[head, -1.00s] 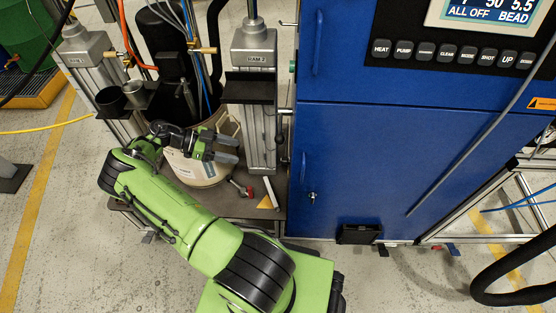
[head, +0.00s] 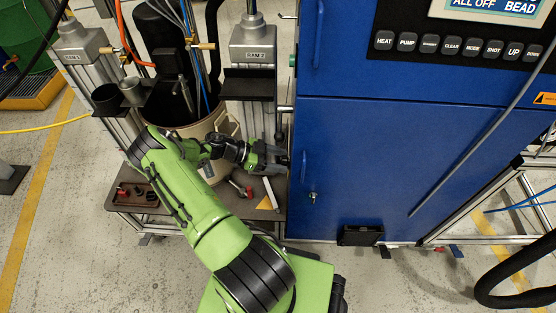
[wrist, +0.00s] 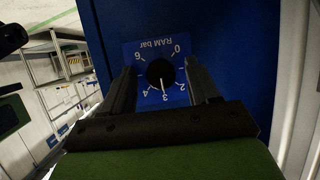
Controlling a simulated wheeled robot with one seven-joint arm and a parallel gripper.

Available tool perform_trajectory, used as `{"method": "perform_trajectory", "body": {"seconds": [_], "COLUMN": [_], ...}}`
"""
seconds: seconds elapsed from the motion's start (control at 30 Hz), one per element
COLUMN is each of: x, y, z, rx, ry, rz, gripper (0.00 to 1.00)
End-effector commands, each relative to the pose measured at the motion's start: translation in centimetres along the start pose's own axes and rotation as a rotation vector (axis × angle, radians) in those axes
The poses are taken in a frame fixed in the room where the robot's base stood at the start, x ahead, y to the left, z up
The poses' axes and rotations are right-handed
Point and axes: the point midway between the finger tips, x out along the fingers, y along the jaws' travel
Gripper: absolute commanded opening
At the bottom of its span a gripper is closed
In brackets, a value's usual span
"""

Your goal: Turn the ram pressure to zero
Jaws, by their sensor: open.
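The ram pressure knob (wrist: 160,73) is a round black knob on a blue dial plate (wrist: 150,50) marked "RAM bar". The plate appears upside down in the wrist view. The knob's white pointer line aims down towards the 3; the 0 is at the upper right of the dial. My gripper (wrist: 161,68) is open, with one finger on each side of the knob; I cannot tell whether they touch it. In the head view my gripper (head: 283,158) is at the left side of the blue cabinet (head: 365,160), and the knob is hidden there.
The RAM 2 column (head: 252,70) stands just behind my gripper. A pale drum (head: 222,128) stands behind my arm. A red-handled tool (head: 241,188) lies on the platform. A grey cable (head: 470,125) hangs across the cabinet front.

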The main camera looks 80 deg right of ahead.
Motion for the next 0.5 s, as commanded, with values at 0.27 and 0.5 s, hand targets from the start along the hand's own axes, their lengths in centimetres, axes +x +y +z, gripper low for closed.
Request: {"method": "perform_trajectory", "body": {"seconds": [0.27,0.5], "x": [-0.05,-0.08], "y": [-0.01,-0.03], "z": [-0.04,-0.04], "rx": [0.000,0.000], "ry": [0.001,0.001], "rz": [0.000,-0.001], "gripper": [0.42,0.05]}}
